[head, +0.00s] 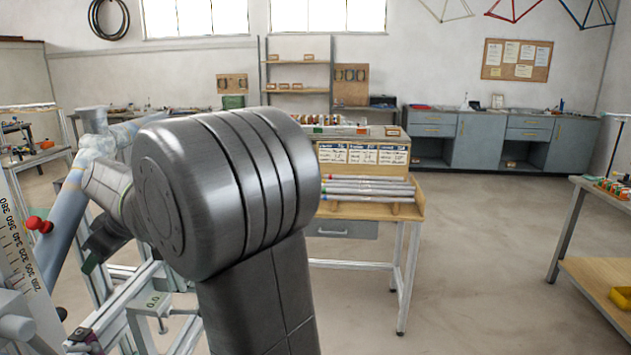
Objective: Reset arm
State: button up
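My arm fills the middle and left of the head view, with a large dark grey joint closest to the camera. The arm reaches away to the left, behind that joint. My gripper is not clearly visible; the arm's far end is hidden behind its own links. The frame jig (150,303) stands at the lower left, made of metal rails and partly covered by my arm. A scale plate with printed numbers (17,240) and a red knob (36,223) are at the left edge.
A wooden-topped cart (419,207) holding several tubes (365,188) and label cards (362,154) stands behind my arm. A workbench (568,228) is at the right edge. Grey cabinets (480,141) line the back wall. The floor (480,270) between cart and right bench is clear.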

jog(key=p+v, duration=0.2)
jog(key=v, duration=0.5)
jog(key=b+x, duration=0.2)
jog(key=x, duration=0.5)
jog(key=shift+s+d+f+b, duration=0.1)
jog(key=shift+d+b, duration=0.1)
jog(key=shift+d, duration=1.35)
jog(key=shift+s+d+r+b, duration=0.1)
jog(key=shift+s+d+b, duration=0.1)
jog(key=shift+d, duration=1.35)
jog(key=shift+s+d+f+b, duration=0.1)
jog(key=shift+d+b, duration=0.1)
jog(key=shift+d, duration=1.35)
